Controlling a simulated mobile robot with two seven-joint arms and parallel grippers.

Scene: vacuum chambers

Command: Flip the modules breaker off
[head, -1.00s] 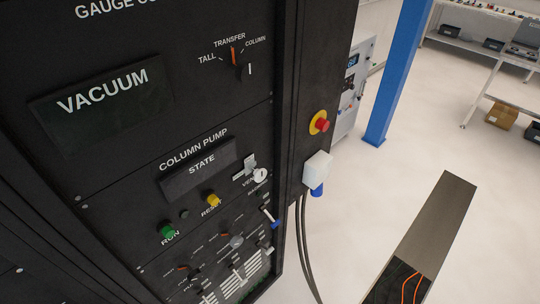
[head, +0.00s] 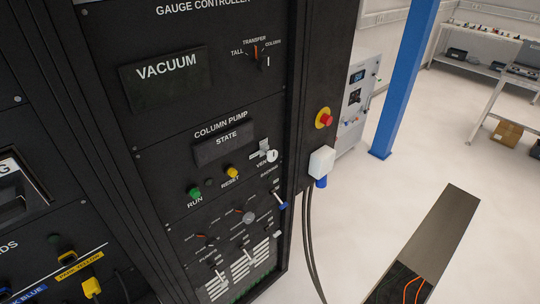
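A black control cabinet (head: 165,120) fills the left and middle of the head view. Its lower panel carries several small knobs and toggle levers. One lever has a blue tip (head: 283,206) and one has a white tip (head: 277,233), both near the panel's right edge. White toggles (head: 220,276) stand lower down. The small labels there are too small to read, so I cannot tell which switch, if any, is the modules breaker. Neither of my grippers is in view.
A grey channel with orange cables (head: 432,240) lies at lower right. A blue column (head: 405,80) stands behind. Pale floor between is clear.

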